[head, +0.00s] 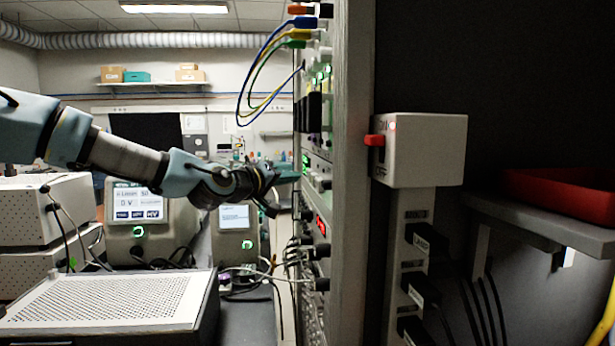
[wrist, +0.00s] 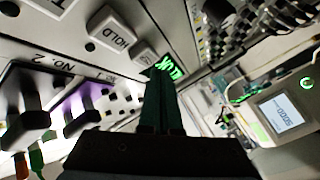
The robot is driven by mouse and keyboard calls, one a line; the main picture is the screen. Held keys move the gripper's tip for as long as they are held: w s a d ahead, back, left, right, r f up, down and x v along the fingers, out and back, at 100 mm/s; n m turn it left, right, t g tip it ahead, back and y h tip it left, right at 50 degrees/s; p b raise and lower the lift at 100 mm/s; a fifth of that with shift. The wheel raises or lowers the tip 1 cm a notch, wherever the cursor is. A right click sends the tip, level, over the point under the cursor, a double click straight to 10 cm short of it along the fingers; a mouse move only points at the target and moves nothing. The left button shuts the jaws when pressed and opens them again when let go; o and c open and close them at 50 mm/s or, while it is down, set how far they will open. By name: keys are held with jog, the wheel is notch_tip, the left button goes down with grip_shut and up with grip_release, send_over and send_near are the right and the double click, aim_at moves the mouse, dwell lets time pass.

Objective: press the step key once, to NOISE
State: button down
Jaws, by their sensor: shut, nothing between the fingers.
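In the head view my gripper (head: 287,177) points right at the front of the tall instrument rack (head: 353,230), close to its panel. In the wrist view my gripper (wrist: 162,82) is shut and empty, its fingertips just below a green lit display (wrist: 167,67). A white key marked HOLD (wrist: 113,27) stands up-left of the fingertips. Another white key (wrist: 145,53) sits between HOLD and the fingers; I cannot read its label. The display is partly covered by the fingertips and its word is unreadable. I cannot tell whether the fingertips touch the panel.
Dark plugs (wrist: 80,110) with coloured cables stand on the panel at left in the wrist view. Blue, yellow and green cables (head: 262,60) loop from the rack top. A perforated white-topped box (head: 110,298) and a screen instrument (head: 140,215) stand on the bench.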

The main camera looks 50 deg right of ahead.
dwell(0.8)
jog(key=shift+s+d, duration=0.25)
jog(key=shift+d, duration=0.05)
jog(key=shift+s+d+b, duration=0.35)
jog(key=shift+s+d, duration=0.25)
jog(key=shift+d, duration=0.1)
dwell(1.1)
jog(key=shift+w+a, duration=0.85)
jog(key=shift+a, duration=0.15)
jog(key=shift+w+a, duration=0.8)
jog(key=shift+a, duration=0.2)
jog(key=shift+w+a, duration=0.8)
jog(key=shift+a, duration=0.15)
